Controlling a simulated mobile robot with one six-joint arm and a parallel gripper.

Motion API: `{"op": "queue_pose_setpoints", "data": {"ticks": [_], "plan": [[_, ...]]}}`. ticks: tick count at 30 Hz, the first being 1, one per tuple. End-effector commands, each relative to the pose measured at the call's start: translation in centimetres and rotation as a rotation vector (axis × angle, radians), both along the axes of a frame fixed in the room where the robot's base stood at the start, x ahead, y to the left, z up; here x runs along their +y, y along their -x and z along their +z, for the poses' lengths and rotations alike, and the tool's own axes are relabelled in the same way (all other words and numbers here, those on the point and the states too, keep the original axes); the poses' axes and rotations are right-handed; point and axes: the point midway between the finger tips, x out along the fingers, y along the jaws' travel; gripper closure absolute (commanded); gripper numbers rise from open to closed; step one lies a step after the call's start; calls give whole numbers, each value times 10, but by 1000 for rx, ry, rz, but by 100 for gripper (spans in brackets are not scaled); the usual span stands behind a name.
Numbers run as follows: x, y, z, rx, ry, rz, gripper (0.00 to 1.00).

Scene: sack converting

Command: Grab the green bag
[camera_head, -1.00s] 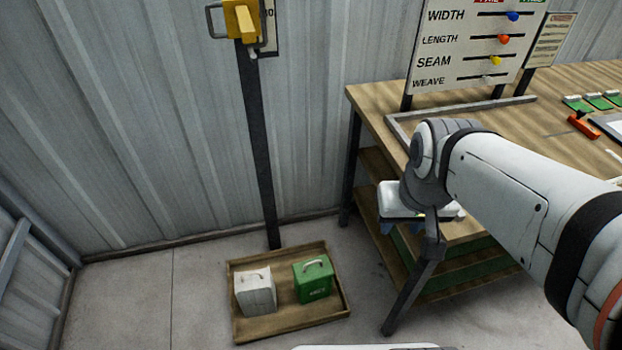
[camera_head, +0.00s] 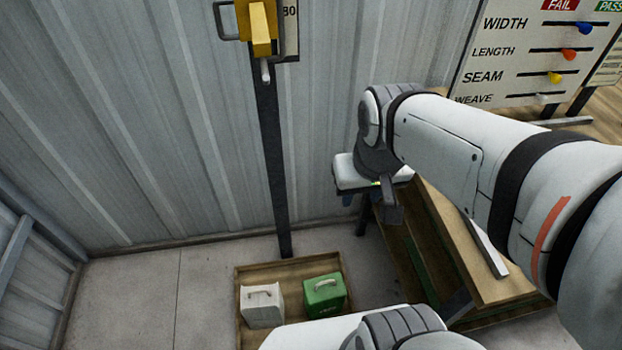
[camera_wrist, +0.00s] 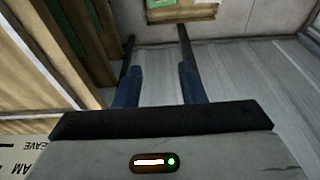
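The green bag (camera_head: 324,297) stands upright in the right part of a shallow wooden tray (camera_head: 243,272) on the floor, its handle on top. My gripper (camera_head: 356,212) is above and to the right of the bag in the head view, clear of it. In the wrist view my gripper (camera_wrist: 157,62) has its two blue fingers spread apart with nothing between them. A small green patch inside a brown edge shows at the top of the wrist view; I cannot tell for sure that it is the bag in the tray.
A white bag (camera_head: 262,310) stands left of the green one in the same tray. A wooden bench (camera_head: 470,262) with lower shelves is at the right. A dark post with a yellow device (camera_head: 258,28) stands behind the tray, against the corrugated wall. The floor left of the tray is clear.

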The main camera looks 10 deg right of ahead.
Motion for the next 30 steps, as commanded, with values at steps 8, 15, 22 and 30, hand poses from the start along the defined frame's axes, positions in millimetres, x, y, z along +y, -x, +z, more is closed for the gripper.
{"op": "queue_pose_setpoints", "data": {"ticks": [8, 15, 22, 30], "plan": [[0, -1, -3, 2, 1, 0, 55], [1, -28, -46, 24, 23, -1, 35], [-6, -70, -119, 53, 57, -8, 16], [-11, -113, -214, 85, 84, -3, 0]]}}
